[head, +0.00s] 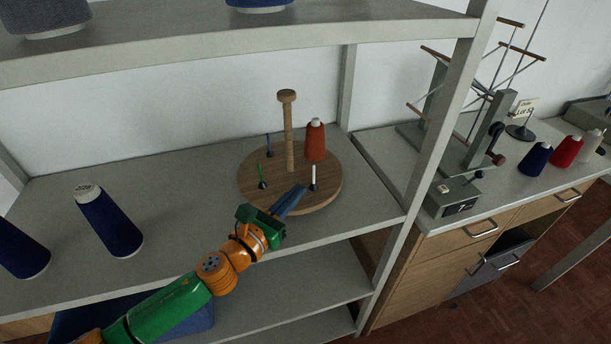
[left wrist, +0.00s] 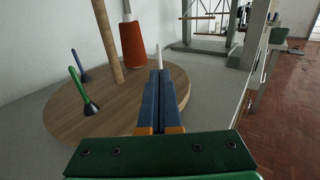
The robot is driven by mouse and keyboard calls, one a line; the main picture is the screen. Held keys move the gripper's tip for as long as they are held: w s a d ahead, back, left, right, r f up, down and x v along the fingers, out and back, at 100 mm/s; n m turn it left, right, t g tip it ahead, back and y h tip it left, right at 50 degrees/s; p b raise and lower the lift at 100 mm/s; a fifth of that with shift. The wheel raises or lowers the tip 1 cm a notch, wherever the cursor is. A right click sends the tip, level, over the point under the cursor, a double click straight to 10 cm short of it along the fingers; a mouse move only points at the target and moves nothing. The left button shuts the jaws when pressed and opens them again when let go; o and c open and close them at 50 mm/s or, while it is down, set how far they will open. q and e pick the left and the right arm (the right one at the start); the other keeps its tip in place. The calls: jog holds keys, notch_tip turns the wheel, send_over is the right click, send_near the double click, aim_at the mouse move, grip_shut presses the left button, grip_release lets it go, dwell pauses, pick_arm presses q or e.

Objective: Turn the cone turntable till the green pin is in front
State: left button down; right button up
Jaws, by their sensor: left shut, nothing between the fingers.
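The round wooden cone turntable (head: 245,181) stands on the shelf with a wooden centre post (head: 289,130). The green pin (head: 260,174) is at its left side, and it shows at the left in the left wrist view (left wrist: 78,86). A blue pin (head: 268,143) is at the back left, an orange-red cone (head: 315,142) at the back right, and a white pin (head: 314,175) at the front right. My left gripper (head: 298,192) is shut and empty, its fingers over the front of the disc close to the white pin. Contact cannot be told. My right gripper is out of view.
Blue thread cones (head: 108,222) stand on the shelf to the left. A shelf upright (head: 420,150) rises to the right. Beyond it are a counter with a winder, a grey box (head: 453,196) and more cones (head: 535,159). An upper shelf (head: 200,50) hangs above.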

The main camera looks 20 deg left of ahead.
aim_at(305, 197)
pick_arm(q)
jog(key=shift+x, duration=2)
